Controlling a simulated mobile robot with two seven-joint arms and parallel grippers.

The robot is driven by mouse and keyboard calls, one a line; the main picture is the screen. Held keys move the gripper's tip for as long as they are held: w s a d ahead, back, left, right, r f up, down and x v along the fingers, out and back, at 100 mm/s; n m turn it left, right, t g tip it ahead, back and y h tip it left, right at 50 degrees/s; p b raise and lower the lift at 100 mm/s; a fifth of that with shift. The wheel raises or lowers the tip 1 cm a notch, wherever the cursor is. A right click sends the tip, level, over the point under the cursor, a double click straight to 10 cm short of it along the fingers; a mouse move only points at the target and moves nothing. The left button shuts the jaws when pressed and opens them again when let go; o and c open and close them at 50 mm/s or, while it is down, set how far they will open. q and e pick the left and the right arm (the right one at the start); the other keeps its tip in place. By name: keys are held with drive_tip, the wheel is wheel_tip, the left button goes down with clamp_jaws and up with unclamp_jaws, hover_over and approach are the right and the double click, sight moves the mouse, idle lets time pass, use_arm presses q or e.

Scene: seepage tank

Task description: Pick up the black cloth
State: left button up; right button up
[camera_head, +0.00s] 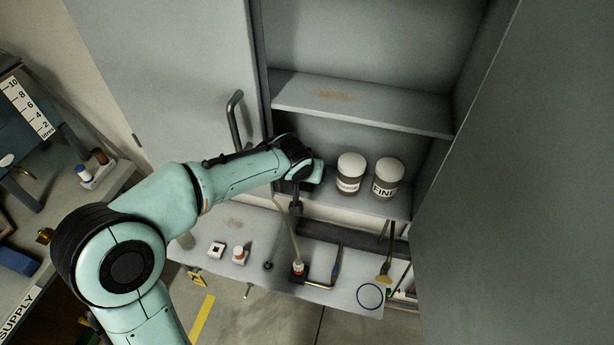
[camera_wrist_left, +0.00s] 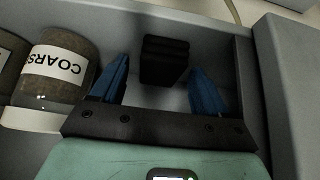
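The black cloth (camera_wrist_left: 163,52) shows in the left wrist view as a folded dark block on the cupboard shelf. My left gripper (camera_wrist_left: 158,72) is open, with its two blue fingers apart on either side of the near part of the cloth. I cannot tell whether they touch it. In the head view my left arm reaches into the cupboard, and its wrist hides the cloth and the fingertips. My right gripper is in neither view.
A jar labelled COARSE (camera_head: 350,172) stands close beside my left gripper, with a FINE jar (camera_head: 387,178) further right. An upper shelf (camera_head: 360,108) is above. A cupboard door handle (camera_head: 235,120) is left of the opening. A lower ledge (camera_head: 345,290) holds small tools.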

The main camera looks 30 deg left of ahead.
use_arm(q)
drive_tip(key=c, duration=0.9)
drive_tip(key=shift+c, duration=0.2)
